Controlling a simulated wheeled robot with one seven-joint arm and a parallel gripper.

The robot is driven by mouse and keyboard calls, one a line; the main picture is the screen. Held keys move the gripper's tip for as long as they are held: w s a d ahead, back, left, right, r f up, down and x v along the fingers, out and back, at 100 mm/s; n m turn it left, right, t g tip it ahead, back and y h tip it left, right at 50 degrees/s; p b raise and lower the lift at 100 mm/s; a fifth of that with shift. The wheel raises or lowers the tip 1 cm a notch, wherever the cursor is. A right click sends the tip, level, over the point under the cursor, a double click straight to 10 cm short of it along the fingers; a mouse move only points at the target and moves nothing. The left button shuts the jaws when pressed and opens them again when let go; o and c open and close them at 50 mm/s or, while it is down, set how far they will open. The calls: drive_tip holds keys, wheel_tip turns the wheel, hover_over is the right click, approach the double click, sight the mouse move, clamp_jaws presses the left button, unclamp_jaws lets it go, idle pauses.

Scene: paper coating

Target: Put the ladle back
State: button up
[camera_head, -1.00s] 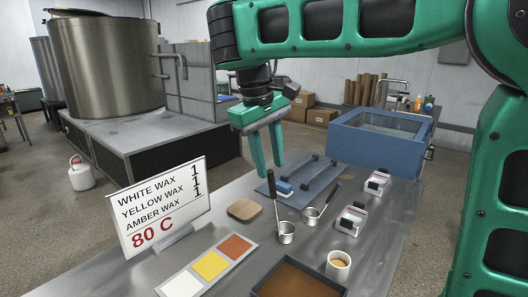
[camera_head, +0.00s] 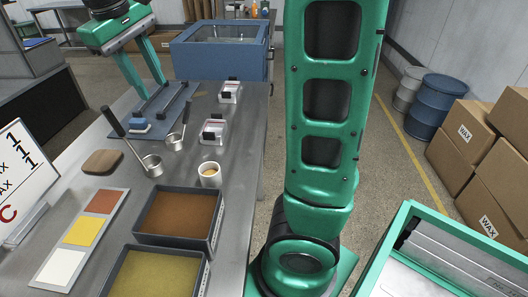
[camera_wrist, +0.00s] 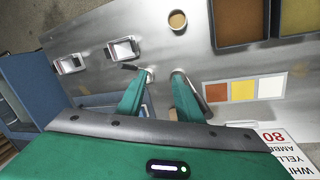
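Two metal ladles with dark handles stand on the steel table in the head view. The left ladle (camera_head: 152,165) has its long handle leaning up to the left. The other ladle (camera_head: 174,142) sits just behind it, its handle tilted up to the right. My gripper (camera_head: 153,90) is open and empty, fingers pointing down above a blue plate with dark bars (camera_head: 178,100), beyond both ladles. In the wrist view my gripper (camera_wrist: 161,80) shows two spread fingers with nothing between them.
A white cup (camera_head: 210,175) stands right of the ladles, near brown (camera_head: 215,225) and yellow (camera_head: 200,285) wax trays. A wooden disc (camera_head: 102,162), a color card (camera_head: 82,230) and a sign (camera_head: 22,175) are left. Two small white holders (camera_head: 214,132) (camera_head: 229,92) line the right edge.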

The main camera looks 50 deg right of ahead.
drive_tip(key=s+d+f+m, duration=0.3)
drive_tip(key=s+d+f, duration=0.1)
drive_tip(key=s+d, duration=0.25)
drive_tip(key=s+d+f+m, duration=0.2)
drive_tip(key=s+d+f, duration=0.35)
drive_tip(key=d, duration=0.25)
drive_tip(key=s+f+m+y, duration=0.3)
drive_tip(key=s+f, duration=0.5)
drive_tip(key=s, duration=0.4)
drive_tip(key=shift+a+m+g, duration=0.3)
drive_tip(key=shift+m, duration=0.3)
